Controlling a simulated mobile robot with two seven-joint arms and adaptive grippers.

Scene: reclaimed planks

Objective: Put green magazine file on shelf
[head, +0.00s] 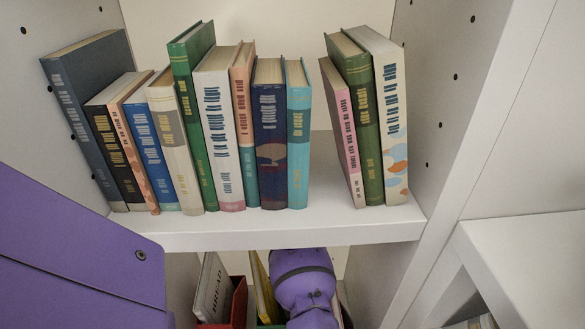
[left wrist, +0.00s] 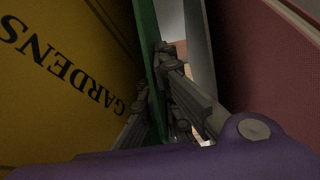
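The green magazine file (left wrist: 146,50) shows in the left wrist view as a thin upright green wall beside a yellow book lettered GARDENS (left wrist: 60,80). My left gripper (left wrist: 160,105) has one finger on each side of this wall, and both fingers appear to press on it. In the head view, only a sliver of the green file (head: 266,325) shows at the bottom, below the shelf (head: 290,233). My purple left wrist reaches down there and hides the fingers and most of the file. My right gripper is not in view.
Leaning books fill the shelf's left part; a pink book (head: 342,140), a green book (head: 366,130) and a white book (head: 393,120) stand at right. A free gap (head: 326,185) lies between the groups. Below, a red file (head: 237,303) holds a book lettered BREAD (head: 211,290).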

